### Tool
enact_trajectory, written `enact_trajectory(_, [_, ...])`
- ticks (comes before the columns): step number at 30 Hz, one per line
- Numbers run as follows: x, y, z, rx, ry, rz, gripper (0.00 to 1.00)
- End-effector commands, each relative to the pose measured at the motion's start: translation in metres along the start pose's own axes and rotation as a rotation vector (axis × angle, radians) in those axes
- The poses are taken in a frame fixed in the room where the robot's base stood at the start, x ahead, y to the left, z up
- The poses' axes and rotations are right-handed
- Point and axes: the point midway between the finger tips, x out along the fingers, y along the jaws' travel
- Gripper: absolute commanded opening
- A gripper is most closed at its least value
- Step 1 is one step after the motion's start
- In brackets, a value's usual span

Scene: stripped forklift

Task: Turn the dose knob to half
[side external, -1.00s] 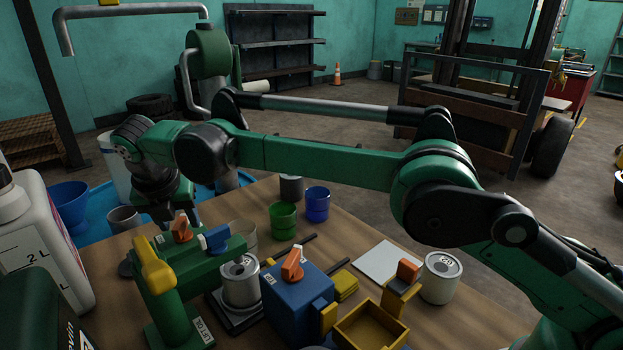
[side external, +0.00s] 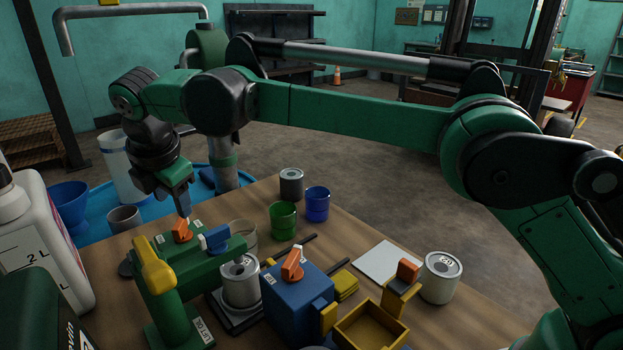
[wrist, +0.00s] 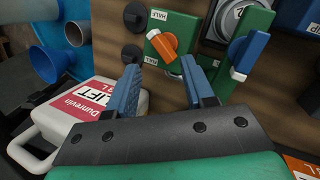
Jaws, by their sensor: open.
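The dose knob is apparently the orange pointer knob (side external: 181,231) on top of the green dispenser (side external: 168,312). In the wrist view the orange knob (wrist: 165,43) sits on a green block beside a label reading HALF; its pointed end is turned away from that label. My gripper (side external: 184,212) hangs just above the knob, pointing down. In the wrist view my gripper (wrist: 160,64) is open and empty, its blue fingers apart, with the knob seen beyond and between the tips. I cannot tell whether a finger touches it.
A blue knob (side external: 216,238) is close beside the orange one, and a yellow lever (side external: 154,264) stands in front. A metal can (side external: 240,284) stands by the dispenser. A blue box (side external: 298,302) has another orange knob. A large white jug (side external: 40,235) is at the left.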

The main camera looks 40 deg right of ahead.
Motion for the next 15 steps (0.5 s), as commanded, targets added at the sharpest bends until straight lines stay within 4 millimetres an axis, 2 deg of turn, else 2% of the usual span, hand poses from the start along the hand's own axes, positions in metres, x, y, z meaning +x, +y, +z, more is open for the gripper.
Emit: enact_trajectory(15, [0.0001, 0.0000, 0.0000, 0.827, 0.000, 0.000, 0.47])
